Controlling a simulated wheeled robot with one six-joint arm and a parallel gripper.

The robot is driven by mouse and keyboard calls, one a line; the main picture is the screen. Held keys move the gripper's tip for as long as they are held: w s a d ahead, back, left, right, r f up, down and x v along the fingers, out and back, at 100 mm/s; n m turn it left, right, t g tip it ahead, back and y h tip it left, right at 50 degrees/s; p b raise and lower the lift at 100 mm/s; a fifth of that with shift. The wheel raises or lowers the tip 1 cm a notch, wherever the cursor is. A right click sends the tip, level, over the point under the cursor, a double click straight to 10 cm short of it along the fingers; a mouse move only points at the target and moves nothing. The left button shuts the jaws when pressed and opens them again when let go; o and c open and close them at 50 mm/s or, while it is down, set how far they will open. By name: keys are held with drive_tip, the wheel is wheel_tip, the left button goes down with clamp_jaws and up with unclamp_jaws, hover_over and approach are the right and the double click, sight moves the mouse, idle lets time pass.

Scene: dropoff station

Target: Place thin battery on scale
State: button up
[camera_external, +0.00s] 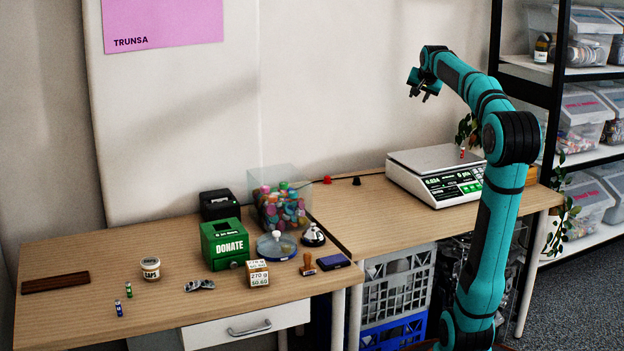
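A digital scale (408,161) with a lit green display stands on the right-hand table. A small red-and-white upright cylinder (462,152), which looks like a battery, stands on the right part of its plate. Two more small batteries stand at the front left of the left-hand table: one blue and white (119,308), one green (129,290). Which one counts as the thin battery is hard to tell at this size. My gripper (419,96) is high in the air above and behind the scale, apart from everything. Its fingers look spread, with nothing visible between them.
A green donation box (224,244), a clear bin of colourful caps (281,205), a bell (313,236), a caps tub (150,268) and a stamp (308,264) crowd the left table. Black shelving (554,95) stands right. The table left of the scale is mostly clear.

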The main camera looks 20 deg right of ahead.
drive_tip(key=s+a+f+n+t+y, duration=0.1)
drive_tip(key=s+a+n+t, duration=0.3)
drive_tip(key=s+a, duration=0.5)
drive_tip(key=s+a+f+n+t+y, duration=0.1)
drive_tip(key=s+a+f+n+t, duration=0.2)
drive_tip(key=s+a, duration=0.6)
drive_tip(key=s+n+t, duration=0.1)
drive_tip(key=s+t, duration=0.1)
drive_tip(key=s, duration=0.6)
drive_tip(key=shift+s+a+f+n+y, duration=0.15)
drive_tip(key=shift+s+n+y, duration=0.05)
drive_tip(key=shift+n+y, duration=0.2)
drive_tip(key=shift+o, duration=0.5)
